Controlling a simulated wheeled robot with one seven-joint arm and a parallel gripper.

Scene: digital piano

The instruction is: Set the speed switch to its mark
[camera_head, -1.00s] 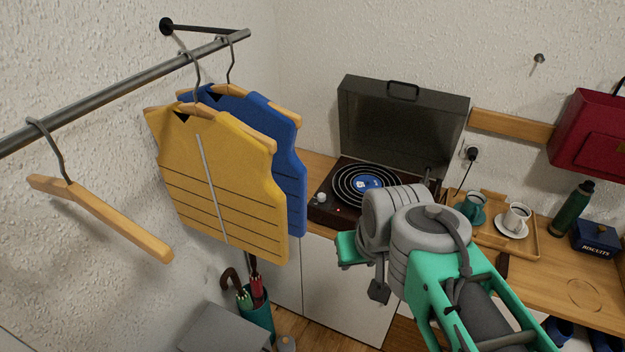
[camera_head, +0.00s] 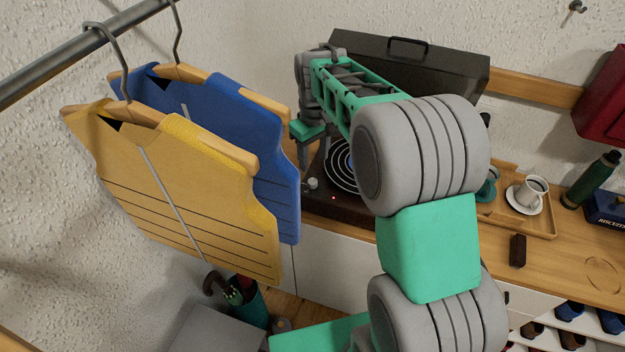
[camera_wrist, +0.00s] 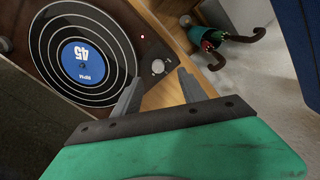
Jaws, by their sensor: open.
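The record player (camera_head: 345,205) stands open on the wooden counter, with a blue-labelled 45 RPM record (camera_wrist: 84,62) on it. A round pale knob (camera_wrist: 158,67) sits near the deck's corner, and it also shows in the head view (camera_head: 312,184). It looks like the speed switch, but its mark is too small to make out. A small red light (camera_wrist: 143,37) glows near it. My gripper (camera_wrist: 160,77) is open and empty. In the wrist view its fingertips lie on either side of the knob; whether they touch it I cannot tell. In the head view my arm hides much of the deck.
The raised lid (camera_head: 455,75) stands behind the deck. A yellow vest (camera_head: 190,190) and a blue vest (camera_head: 235,125) hang on the rail close left of my gripper. A tray (camera_head: 540,228) with cups lies to the right. An umbrella stand (camera_head: 250,305) is below.

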